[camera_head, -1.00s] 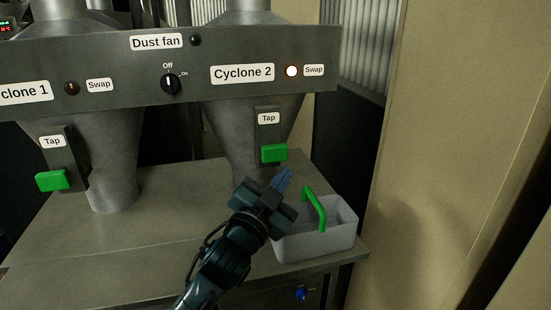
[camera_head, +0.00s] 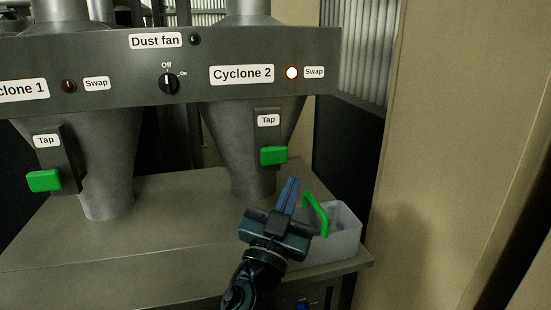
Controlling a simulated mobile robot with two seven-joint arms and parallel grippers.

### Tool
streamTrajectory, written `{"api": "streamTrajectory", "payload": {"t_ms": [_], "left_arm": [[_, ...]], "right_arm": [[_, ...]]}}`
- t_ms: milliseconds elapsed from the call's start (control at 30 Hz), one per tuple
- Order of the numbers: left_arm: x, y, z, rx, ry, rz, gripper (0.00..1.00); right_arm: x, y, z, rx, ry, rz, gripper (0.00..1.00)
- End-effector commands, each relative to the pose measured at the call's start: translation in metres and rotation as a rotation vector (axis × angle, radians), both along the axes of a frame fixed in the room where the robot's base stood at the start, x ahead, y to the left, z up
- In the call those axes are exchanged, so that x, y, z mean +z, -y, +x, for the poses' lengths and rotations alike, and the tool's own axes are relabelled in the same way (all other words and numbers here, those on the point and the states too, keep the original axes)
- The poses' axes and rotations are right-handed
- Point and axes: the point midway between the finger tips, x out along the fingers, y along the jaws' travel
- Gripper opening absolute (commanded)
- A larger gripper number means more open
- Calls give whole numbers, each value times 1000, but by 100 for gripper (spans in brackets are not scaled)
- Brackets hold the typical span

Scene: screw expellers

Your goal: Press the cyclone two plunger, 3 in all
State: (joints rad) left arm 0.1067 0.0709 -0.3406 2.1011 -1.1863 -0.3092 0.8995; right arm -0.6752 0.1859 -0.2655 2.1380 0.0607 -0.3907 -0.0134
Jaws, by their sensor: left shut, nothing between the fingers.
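The cyclone two plunger is a green block (camera_head: 274,155) under a "Tap" label (camera_head: 268,120) on the front of the right grey cone (camera_head: 226,140). The "Cyclone 2" label (camera_head: 242,75) is on the panel above, with a lit white "Swap" lamp (camera_head: 291,73) beside it. My left gripper (camera_head: 291,181) is shut and empty. Its blue fingers point up, just below and right of the green plunger, and appear apart from it. My right gripper is not in view.
A grey bin (camera_head: 344,236) with a green handle (camera_head: 316,214) stands right of my gripper, partly hidden by it. Cyclone 1's green plunger (camera_head: 44,180) is at the left. The table (camera_head: 150,230) is clear in the middle. A tan wall (camera_head: 450,150) closes the right side.

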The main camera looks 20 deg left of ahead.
Motion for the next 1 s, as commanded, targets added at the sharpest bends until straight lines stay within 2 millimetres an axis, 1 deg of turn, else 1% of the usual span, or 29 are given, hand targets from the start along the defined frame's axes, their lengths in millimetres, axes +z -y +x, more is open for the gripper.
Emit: {"api": "streamTrajectory", "payload": {"t_ms": [167,533,700,833,1000], "left_arm": [[0,-6,9,1,0,3,0],[1,-35,51,3,1,4,0],[-1,-44,66,2,0,1,0],[0,-48,71,0,1,1,0],[0,-49,73,0,0,1,0]], "right_arm": [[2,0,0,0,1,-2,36],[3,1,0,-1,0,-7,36],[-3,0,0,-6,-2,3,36],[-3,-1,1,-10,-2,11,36],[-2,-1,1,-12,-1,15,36]]}}
